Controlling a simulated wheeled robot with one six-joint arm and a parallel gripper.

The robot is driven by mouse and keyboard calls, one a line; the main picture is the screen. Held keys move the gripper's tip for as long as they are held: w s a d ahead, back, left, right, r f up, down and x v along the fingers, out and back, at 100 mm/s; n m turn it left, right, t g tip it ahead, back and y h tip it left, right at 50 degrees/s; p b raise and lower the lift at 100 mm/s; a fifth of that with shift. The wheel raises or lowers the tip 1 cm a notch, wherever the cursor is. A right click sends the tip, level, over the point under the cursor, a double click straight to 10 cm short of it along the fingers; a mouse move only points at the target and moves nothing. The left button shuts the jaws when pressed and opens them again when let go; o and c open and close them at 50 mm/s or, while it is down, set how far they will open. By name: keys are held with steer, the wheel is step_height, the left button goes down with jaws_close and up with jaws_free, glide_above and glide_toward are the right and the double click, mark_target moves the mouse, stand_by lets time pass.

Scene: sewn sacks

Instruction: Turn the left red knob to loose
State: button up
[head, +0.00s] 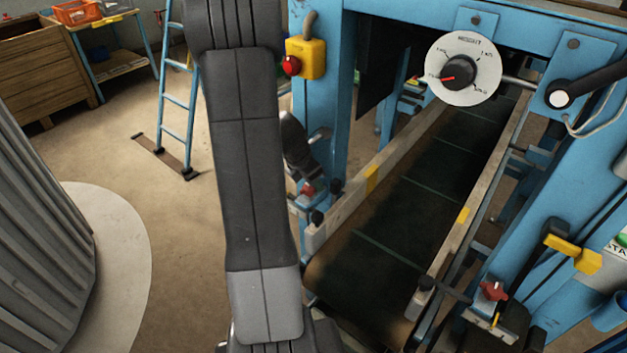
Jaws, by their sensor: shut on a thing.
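The left red knob (308,189) is a small red patch on the left side of the conveyor, at the foot of the blue post. My gripper (306,176) comes down on it from above and is shut on it. My dark arm hides part of the gripper, and the fingers are small and hard to make out. The knob's marks and its setting cannot be read here. A second red knob (494,290) sits on the right side of the conveyor, clear of my gripper.
The dark conveyor belt (408,205) runs between wooden side rails. A white dial (463,68) hangs above it. A yellow box (306,58) with a red button is on the blue post. A blue ladder (176,90) stands at the left; floor there is free.

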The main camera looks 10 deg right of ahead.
steer(key=o, duration=0.9)
steer(key=shift+a, duration=0.1)
steer(key=p+v, duration=0.1)
steer(key=v, duration=1.2)
steer(key=shift+a+r, duration=0.2)
steer(key=shift+r, duration=0.1)
